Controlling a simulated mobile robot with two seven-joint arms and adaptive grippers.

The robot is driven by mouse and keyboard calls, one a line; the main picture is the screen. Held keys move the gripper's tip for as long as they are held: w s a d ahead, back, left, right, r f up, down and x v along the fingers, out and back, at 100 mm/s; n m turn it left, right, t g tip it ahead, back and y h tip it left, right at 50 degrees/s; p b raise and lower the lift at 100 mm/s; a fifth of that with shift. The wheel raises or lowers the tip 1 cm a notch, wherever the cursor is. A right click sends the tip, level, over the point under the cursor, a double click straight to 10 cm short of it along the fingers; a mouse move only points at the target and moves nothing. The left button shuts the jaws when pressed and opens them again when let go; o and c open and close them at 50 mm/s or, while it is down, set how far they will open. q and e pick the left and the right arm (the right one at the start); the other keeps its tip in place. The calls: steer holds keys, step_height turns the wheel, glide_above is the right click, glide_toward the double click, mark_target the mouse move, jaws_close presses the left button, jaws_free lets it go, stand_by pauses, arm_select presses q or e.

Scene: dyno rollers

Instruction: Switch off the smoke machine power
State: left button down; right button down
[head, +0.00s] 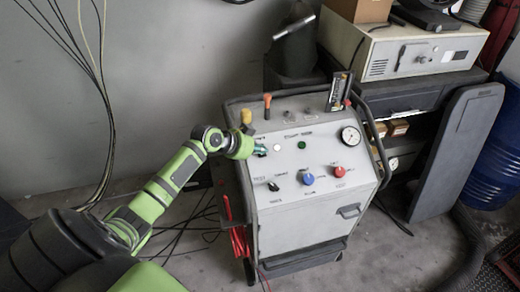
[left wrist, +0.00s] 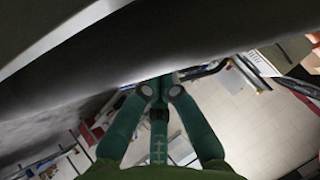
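The smoke machine (head: 300,225) is a light grey wheeled cabinet with a sloped control panel, in the middle of the head view. My left gripper (head: 261,150) is at the panel's upper left, its tips at or just above the surface. In the left wrist view its green fingers (left wrist: 162,78) come together at the tips; nothing is visible between them. The tips hide whatever control is there. The panel also has a green light (head: 301,145), a black knob (head: 273,186), a blue knob (head: 308,179) and a red knob (head: 339,171). Its labels are too small to read surely. My right gripper is not in view.
A pressure gauge (head: 350,136) sits at the panel's right. Orange (head: 267,100) and yellow (head: 246,116) fittings stand along its back edge, near my left wrist. A beige instrument (head: 425,52) stands on the bench behind. Cables (head: 100,110) hang at the left wall.

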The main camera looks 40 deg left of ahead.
arm_select(q)
steer(key=shift+f, duration=0.35)
steer(key=shift+r, duration=0.1)
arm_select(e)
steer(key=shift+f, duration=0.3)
arm_select(q)
steer(key=shift+r+p, duration=0.8)
steer(key=shift+r, duration=0.05)
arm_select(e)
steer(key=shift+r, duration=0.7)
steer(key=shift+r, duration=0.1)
